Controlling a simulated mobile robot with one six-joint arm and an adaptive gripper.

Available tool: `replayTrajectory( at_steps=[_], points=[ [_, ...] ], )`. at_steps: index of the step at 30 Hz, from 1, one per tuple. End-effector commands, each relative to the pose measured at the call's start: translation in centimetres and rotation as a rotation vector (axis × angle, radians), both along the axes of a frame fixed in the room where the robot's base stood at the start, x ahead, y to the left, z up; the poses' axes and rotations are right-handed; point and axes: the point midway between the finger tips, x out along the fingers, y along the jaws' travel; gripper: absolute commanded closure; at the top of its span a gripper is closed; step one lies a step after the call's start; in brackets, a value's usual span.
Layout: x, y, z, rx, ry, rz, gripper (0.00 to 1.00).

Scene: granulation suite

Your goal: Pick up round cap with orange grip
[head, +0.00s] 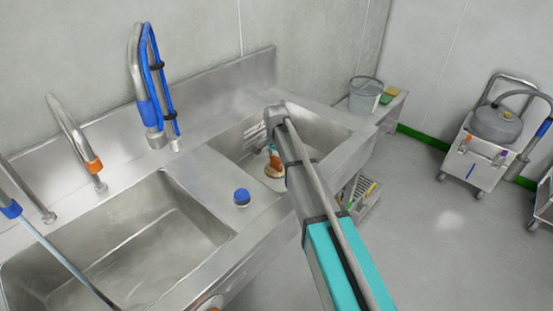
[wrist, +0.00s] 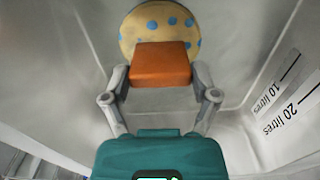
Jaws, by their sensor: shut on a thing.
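The round cap (wrist: 143,28) is cream with blue dots and has a block-shaped orange grip (wrist: 160,65). In the wrist view, my gripper (wrist: 160,78) has one finger on each side of the orange grip and is shut on it. In the head view, the cap (head: 274,185) shows small inside the right sink basin, below the end of my arm, with the orange grip (head: 274,161) above it. I cannot tell whether the cap touches the basin floor. My arm hides part of the basin.
The right basin (head: 328,130) has steep steel walls; litre marks (wrist: 285,95) show on one wall. A blue-topped knob (head: 242,196) stands on the ledge between the basins. Taps and a blue hose (head: 157,70) rise at the back. A grey bucket (head: 364,97) stands beyond the sink.

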Motion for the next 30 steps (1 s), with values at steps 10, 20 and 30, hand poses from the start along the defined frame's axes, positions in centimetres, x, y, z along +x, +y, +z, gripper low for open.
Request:
replayTrajectory(
  at_steps=[10,20,30],
  points=[
    [0.0,0.0,0.2,0.000,0.000,0.000,0.84],
    [0.0,0.0,0.2,0.000,0.000,0.000,0.84],
    [0.0,0.0,1.4,0.000,0.000,0.000,0.84]
  ],
)
